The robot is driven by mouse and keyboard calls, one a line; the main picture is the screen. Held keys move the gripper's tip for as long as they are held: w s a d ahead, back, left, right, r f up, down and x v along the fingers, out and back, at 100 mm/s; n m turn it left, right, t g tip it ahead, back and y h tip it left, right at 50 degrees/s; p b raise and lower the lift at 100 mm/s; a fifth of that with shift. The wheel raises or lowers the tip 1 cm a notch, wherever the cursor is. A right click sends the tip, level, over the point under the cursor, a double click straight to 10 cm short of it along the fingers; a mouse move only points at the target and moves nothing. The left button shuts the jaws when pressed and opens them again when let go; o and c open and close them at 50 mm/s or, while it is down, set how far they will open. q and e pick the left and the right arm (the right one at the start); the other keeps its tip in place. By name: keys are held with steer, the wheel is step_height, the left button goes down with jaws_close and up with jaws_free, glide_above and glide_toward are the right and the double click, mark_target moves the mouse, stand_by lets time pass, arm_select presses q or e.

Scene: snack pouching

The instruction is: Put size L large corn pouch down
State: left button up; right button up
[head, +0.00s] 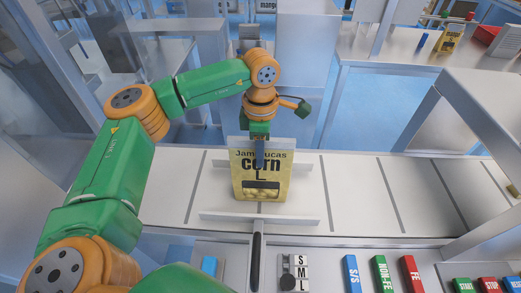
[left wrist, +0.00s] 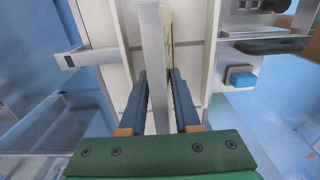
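The yellow corn pouch (head: 273,193), marked "corn" and "L", stands nearly upright on the conveyor in the head view, its print facing me. A pale upright plate (head: 307,172) is close behind it. My left gripper (head: 259,151) is over the pouch's top edge, with one dark finger in front of it. In the left wrist view the fingers of my left gripper (left wrist: 159,82) are spread apart. The grey plate edge (left wrist: 154,50) and a thin edge of the pouch (left wrist: 168,27) run between them. My right gripper is not in view.
The pale conveyor (head: 352,196) with dark cross lines runs left to right and is clear on both sides. A low rail (head: 225,217) lies in front of the pouch. Size keys (head: 301,272) and coloured buttons (head: 384,273) line the front. A metal arch (head: 455,95) stands at right.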

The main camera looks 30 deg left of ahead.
arm_select(q)
steer(key=o, duration=0.4)
step_height(320, 180, up, 12)
steer(key=shift+r, duration=0.2)
steer(key=shift+w, duration=0.1)
